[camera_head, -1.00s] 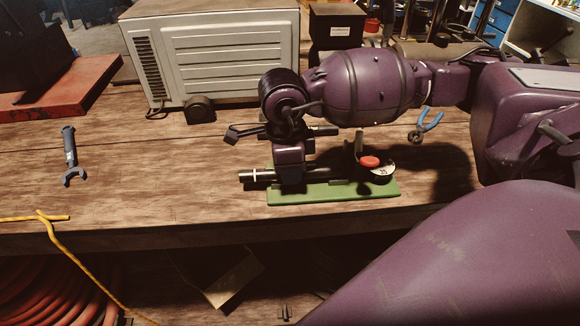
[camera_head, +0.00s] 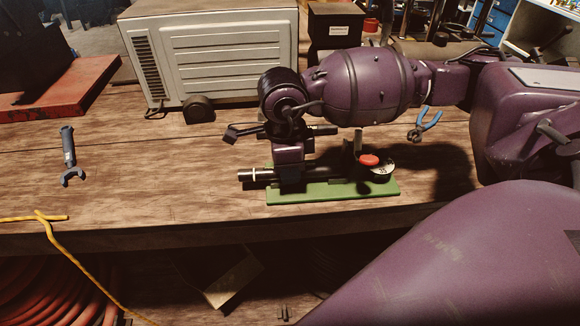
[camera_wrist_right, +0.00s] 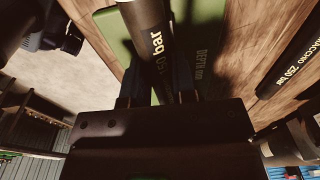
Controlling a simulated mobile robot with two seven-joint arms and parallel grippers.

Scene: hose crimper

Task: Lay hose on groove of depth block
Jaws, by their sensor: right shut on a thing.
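The green depth block (camera_head: 340,192) lies flat on the workbench and carries a red knob (camera_head: 369,160) with a white dial at its right end. A black hose (camera_head: 262,175) with a white band near its left end lies lengthwise along the block, its left end sticking out past the block. My right gripper (camera_head: 291,178) is shut on the hose over the left part of the block. In the right wrist view the hose (camera_wrist_right: 148,30) passes between the fingers over the green block (camera_wrist_right: 208,40). The groove is hidden, so I cannot tell whether the hose touches it. My left gripper is not in view.
Another black hose (camera_wrist_right: 290,62) lies on the bench beside the block in the wrist view. Blue-handled pliers (camera_head: 428,122), a wrench (camera_head: 69,158), a yellow cord (camera_head: 50,225) and a white slatted unit (camera_head: 215,55) are around.

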